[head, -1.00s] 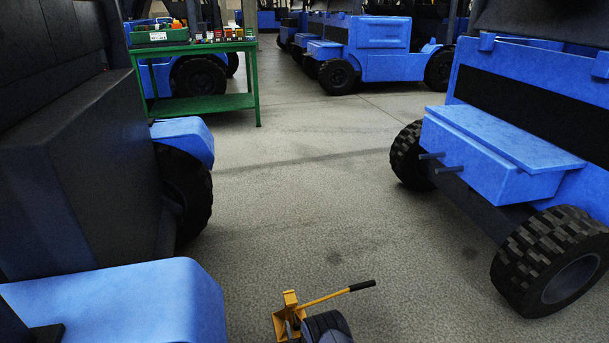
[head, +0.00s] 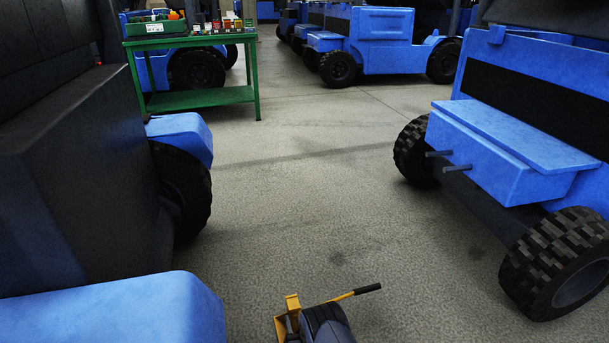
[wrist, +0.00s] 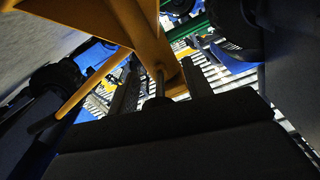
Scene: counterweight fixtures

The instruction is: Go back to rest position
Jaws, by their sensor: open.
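My gripper shows in the wrist view (wrist: 160,85) as two dark fingers standing apart, open. A yellow jack-like tool with a black-tipped lever is close to it, filling the upper left of the wrist view (wrist: 145,35). Its lever slants down to the left there. I cannot tell whether the fingers touch the tool. In the head view the yellow tool (head: 293,303) is at the bottom centre, its lever pointing right. A dark rounded part of my arm covers part of it, and my fingertips are hidden there.
A blue forklift (head: 505,150) stands on the right, and a dark and blue one (head: 75,190) close on the left. A green bench (head: 205,98) with bins is at the back left. More blue forklifts (head: 380,40) are behind. The concrete floor (head: 300,190) between is clear.

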